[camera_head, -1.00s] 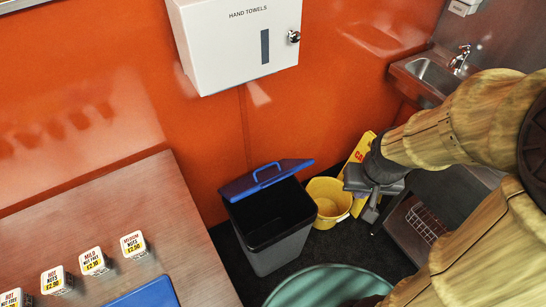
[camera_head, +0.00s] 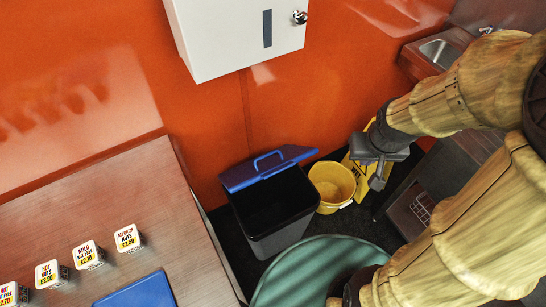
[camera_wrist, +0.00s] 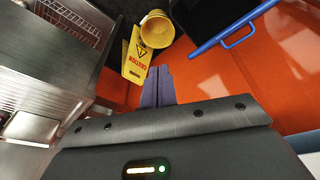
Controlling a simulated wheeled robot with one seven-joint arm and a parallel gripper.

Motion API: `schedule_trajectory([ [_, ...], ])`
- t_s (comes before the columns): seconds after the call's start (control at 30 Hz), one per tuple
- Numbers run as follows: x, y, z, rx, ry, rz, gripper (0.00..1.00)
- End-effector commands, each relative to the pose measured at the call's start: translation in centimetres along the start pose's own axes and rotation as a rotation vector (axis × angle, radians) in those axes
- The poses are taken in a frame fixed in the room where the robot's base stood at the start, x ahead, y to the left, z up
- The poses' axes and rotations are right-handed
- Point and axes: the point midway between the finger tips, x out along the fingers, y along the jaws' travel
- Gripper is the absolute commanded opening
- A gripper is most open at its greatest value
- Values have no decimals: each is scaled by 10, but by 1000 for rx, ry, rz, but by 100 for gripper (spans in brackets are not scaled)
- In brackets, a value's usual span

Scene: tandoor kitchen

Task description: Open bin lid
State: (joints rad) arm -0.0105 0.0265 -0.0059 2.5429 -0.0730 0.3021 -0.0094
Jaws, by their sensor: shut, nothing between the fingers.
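The bin (camera_head: 273,208) is a dark grey box on the floor against the orange wall. Its blue lid (camera_head: 267,167) with a blue loop handle (camera_head: 268,161) is hinged up at the back, and the dark inside shows. In the wrist view the lid (camera_wrist: 236,24) is at the upper right, with part of the dark opening above it. My gripper (camera_head: 378,178) is right of the bin, beyond the yellow bucket, apart from the lid. In the wrist view my gripper's fingers (camera_wrist: 158,86) are together and empty.
A yellow bucket (camera_head: 332,186) stands right of the bin, with a yellow caution sign (camera_wrist: 138,52) behind it. A counter (camera_head: 90,215) with price blocks is at the left. A green round rim (camera_head: 325,262) is in front of the bin. A towel dispenser (camera_head: 235,35) hangs above.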

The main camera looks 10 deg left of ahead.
Motion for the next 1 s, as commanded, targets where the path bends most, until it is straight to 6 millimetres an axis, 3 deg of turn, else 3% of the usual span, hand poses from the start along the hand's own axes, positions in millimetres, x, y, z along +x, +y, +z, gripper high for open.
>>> schedule_trajectory([
  [0.27,48,0,-56,-371,155,54,0],
  [0.47,82,-21,-97,-683,281,47,0],
  [0.6,106,-46,-116,-903,365,11,0],
  [0.8,140,-88,-128,-1214,475,-83,0],
  [1.0,175,-133,-117,-1515,568,-233,0],
])
